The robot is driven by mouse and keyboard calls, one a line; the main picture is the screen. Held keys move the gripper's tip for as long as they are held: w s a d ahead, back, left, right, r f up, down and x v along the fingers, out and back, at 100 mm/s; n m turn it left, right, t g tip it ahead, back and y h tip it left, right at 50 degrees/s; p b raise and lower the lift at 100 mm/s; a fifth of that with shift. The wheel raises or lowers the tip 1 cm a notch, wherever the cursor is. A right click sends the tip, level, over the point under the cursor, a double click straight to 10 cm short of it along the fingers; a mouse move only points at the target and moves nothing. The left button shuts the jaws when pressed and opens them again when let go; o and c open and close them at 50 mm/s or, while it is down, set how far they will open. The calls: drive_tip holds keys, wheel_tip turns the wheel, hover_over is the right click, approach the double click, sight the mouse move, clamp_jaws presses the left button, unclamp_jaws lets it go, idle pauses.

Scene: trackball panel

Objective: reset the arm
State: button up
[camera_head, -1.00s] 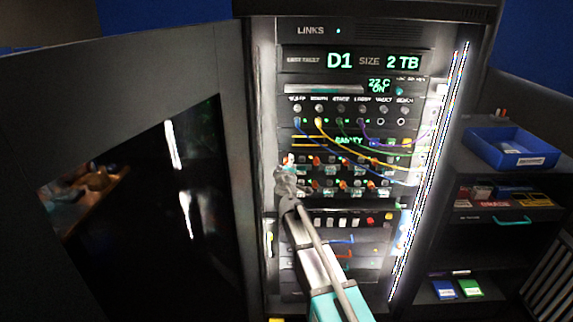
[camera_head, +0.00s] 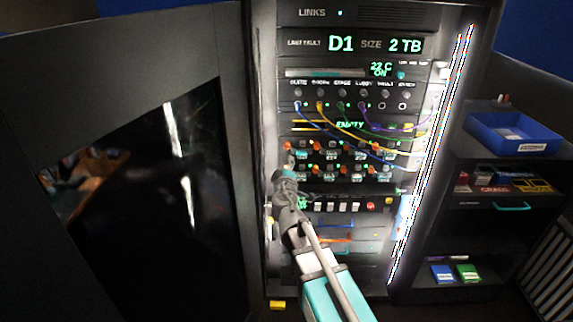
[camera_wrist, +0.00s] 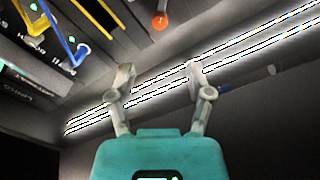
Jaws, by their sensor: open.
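My gripper (camera_wrist: 160,85) shows in the wrist view with its two fingers spread apart and nothing between them. In the head view, my arm reaches up from the bottom, and my gripper (camera_head: 284,180) is in front of the left part of the equipment rack (camera_head: 262,130), around the height of the lower drive rows. It hides part of those rows. Whether it touches the rack cannot be told.
The rack's dark door (camera_head: 215,120) stands open at left. A display panel (camera_head: 350,45) reads "D1" and "2 TB". Coloured cables (camera_head: 385,125) hang across the rack. At right, a shelf unit (camera_head: 480,215) bears a blue tray (camera_head: 512,134) and two small boxes, blue (camera_head: 442,273) and green (camera_head: 468,273).

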idle(0.3)
drive_tip(key=s+d+f+m+g+h+p, duration=0.25)
drive_tip(key=d+m+g, duration=0.2)
drive_tip(key=d, duration=0.45)
drive_tip(key=s+d+f+m+g+h+p, duration=0.1)
drive_tip(key=s+d+m+g+h+p, duration=0.15)
drive_tip(key=s+d+m+h, duration=0.4)
drive_tip(key=s+d+f+g+y+p, duration=0.1)
drive_tip(key=s+f+g+y+p, duration=0.1)
drive_tip(key=s+g+y, duration=0.2)
drive_tip(key=s+d+f+g+y+p, duration=0.2)
drive_tip(key=s+g+y, duration=0.3)
drive_tip(key=s, duration=0.6)
drive_tip(key=shift+s+d+f+m+g+p, duration=0.15)
drive_tip(key=shift+s+f+m+g+p, duration=0.2)
drive_tip(key=shift+g+p, duration=0.5)
drive_tip(key=shift+w, duration=0.15)
